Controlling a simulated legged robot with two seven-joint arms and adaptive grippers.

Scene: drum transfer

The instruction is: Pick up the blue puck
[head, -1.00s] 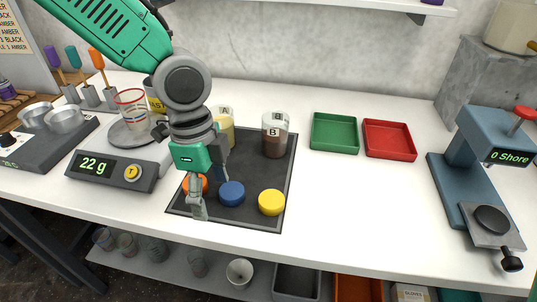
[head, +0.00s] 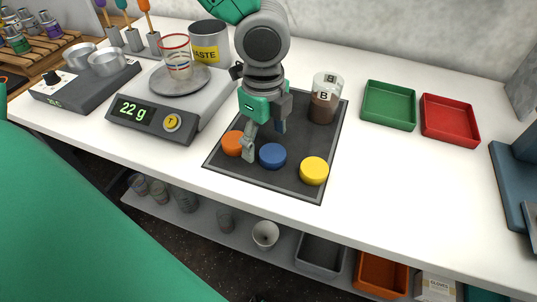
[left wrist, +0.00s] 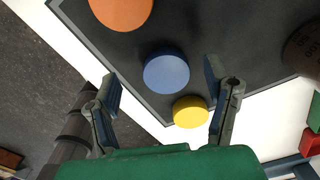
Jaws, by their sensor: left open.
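The blue puck (head: 272,155) lies on the dark mat (head: 290,184), between the orange puck (head: 232,143) and the yellow puck (head: 314,170). My left gripper (head: 264,141) is above the mat, pointing down, close to the blue puck. In the left wrist view my left gripper (left wrist: 163,92) is open and empty, and the blue puck (left wrist: 166,72) shows between and just beyond its two fingers. The orange puck (left wrist: 121,12) is at the top and the yellow puck (left wrist: 190,111) is near the right finger. My right gripper is not in view.
Jar B (head: 325,98) stands at the mat's back. A green tray (head: 389,106) and a red tray (head: 449,120) are to the right. A scale (head: 150,116) with a glass beaker (head: 177,56) is to the left.

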